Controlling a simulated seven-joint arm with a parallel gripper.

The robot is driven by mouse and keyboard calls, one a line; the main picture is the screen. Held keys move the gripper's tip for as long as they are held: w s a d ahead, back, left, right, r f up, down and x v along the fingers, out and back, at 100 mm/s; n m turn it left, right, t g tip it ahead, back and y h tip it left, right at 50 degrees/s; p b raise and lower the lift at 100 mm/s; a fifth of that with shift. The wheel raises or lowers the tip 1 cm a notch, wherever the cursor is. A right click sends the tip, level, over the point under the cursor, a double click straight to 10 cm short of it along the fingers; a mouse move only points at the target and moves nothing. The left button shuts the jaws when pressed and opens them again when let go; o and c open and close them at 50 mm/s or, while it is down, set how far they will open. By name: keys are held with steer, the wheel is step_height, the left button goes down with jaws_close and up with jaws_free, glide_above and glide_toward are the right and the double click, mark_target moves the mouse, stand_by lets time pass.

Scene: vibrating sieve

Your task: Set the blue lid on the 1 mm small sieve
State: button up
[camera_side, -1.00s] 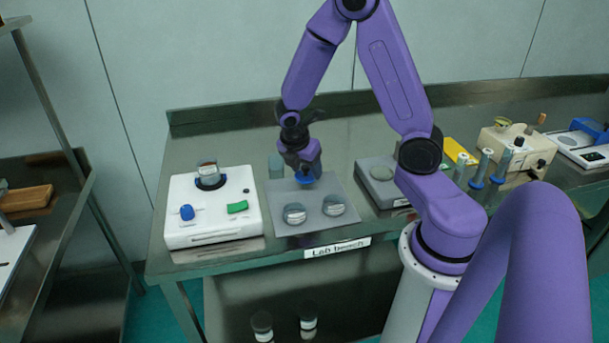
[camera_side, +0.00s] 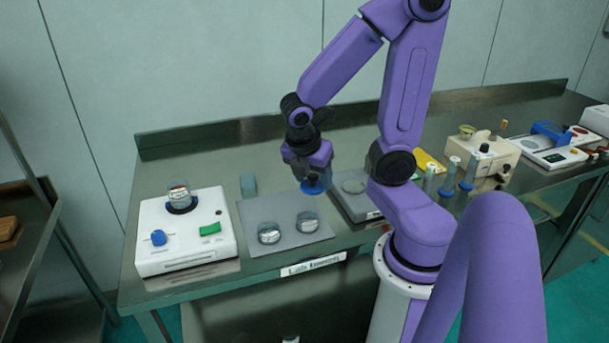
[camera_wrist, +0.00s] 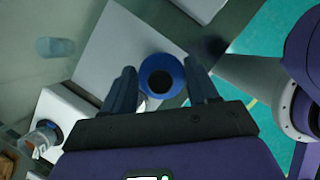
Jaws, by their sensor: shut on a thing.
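My gripper (camera_side: 314,180) is shut on the blue lid (camera_side: 315,187) and holds it above the back right part of the grey mat. In the wrist view the blue lid (camera_wrist: 161,67), round with a dark centre, sits between my fingers (camera_wrist: 161,87). Two small round clear vessels with pale labels, one left (camera_side: 269,233) and one right (camera_side: 307,222), stand on the mat, apart from the lid. Another labelled vessel (camera_side: 179,194) stands on the white machine and also shows in the wrist view (camera_wrist: 40,139). The labels are too small to read, so I cannot tell which is the 1 mm sieve.
The white machine (camera_side: 153,218) with blue knob and green switch stands left. The grey mat (camera_side: 283,252) lies beside it, with a translucent block (camera_side: 248,185) behind. A grey flat-topped device (camera_side: 341,199) stands close on the right, and bottles (camera_side: 469,172) stand farther right.

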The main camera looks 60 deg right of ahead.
steer(key=shift+s+a+r, duration=0.25)
steer(key=shift+s+r, duration=0.1)
steer(key=shift+s, duration=0.2)
steer(key=w+a+r, duration=0.5)
steer(key=w, duration=0.4)
steer(key=w+a+r, duration=0.5)
steer(key=w, duration=0.4)
steer(key=w+f, duration=0.3)
steer(key=w, duration=0.1)
steer(key=w+f, duration=0.3)
steer(key=w, duration=0.2)
steer(key=w+f, duration=0.3)
steer(key=w, duration=0.2)
steer(key=shift+a+f, duration=0.15)
steer(key=shift+a, duration=0.1)
steer(key=shift+w+f, duration=0.15)
steer(key=shift+f, duration=1.45)
steer(key=o, duration=1)
steer(key=shift+o, duration=0.2)
